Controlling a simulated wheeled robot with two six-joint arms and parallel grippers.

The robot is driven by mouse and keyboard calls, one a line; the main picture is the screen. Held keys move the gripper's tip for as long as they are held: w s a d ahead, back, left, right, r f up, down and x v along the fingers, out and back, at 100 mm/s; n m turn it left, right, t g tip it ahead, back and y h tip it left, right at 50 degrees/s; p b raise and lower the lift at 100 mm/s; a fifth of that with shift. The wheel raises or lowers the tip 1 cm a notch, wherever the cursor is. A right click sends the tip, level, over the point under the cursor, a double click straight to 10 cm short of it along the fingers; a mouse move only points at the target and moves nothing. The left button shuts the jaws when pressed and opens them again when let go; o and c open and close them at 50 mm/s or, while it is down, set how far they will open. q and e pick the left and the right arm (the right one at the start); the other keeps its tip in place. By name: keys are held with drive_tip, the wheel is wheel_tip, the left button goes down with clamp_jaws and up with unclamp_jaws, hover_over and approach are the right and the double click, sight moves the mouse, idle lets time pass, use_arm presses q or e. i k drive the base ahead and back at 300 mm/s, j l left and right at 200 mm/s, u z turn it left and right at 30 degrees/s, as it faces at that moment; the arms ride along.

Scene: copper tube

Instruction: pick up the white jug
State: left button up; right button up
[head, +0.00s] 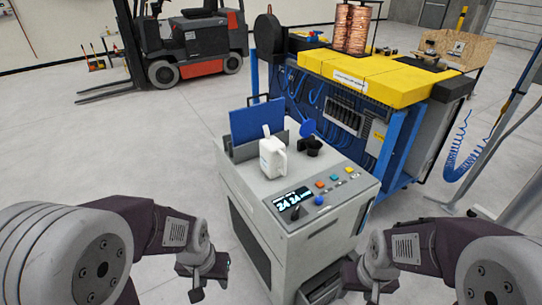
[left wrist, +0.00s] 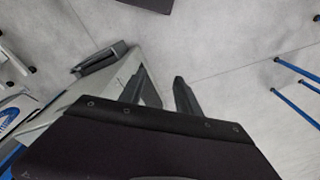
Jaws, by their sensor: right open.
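The white jug (head: 272,158) stands upright on top of the grey cabinet (head: 240,170), near its back left, with its handle towards the right. My left gripper (head: 209,282) is in front of the jug and to its left, beside the cabinet, apart from the jug. In the left wrist view the left gripper's two fingers (left wrist: 160,92) are spread with nothing between them. My right gripper (head: 372,288) is open at the cabinet's front right, also apart from the jug. The jug does not show in the left wrist view.
A blue panel (head: 258,121) stands behind the jug, and a black cup-like part (head: 313,146) sits close to its right. Coloured buttons and a display (head: 291,198) are at the cabinet's front. A workbench with a yellow top (head: 365,74) is behind.

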sight(273, 157)
drive_tip(key=i+j+z, duration=0.3)
drive_tip(key=j, duration=0.25)
drive_tip(key=j+z, duration=0.3)
drive_tip(key=j, duration=0.25)
drive_tip(key=i+j+z, duration=0.1)
drive_tip(key=j+z, duration=0.2)
drive_tip(key=j, duration=0.3)
drive_tip(key=i+j+z, duration=0.3)
drive_tip(key=i+j, duration=0.05)
drive_tip(key=j, duration=0.1)
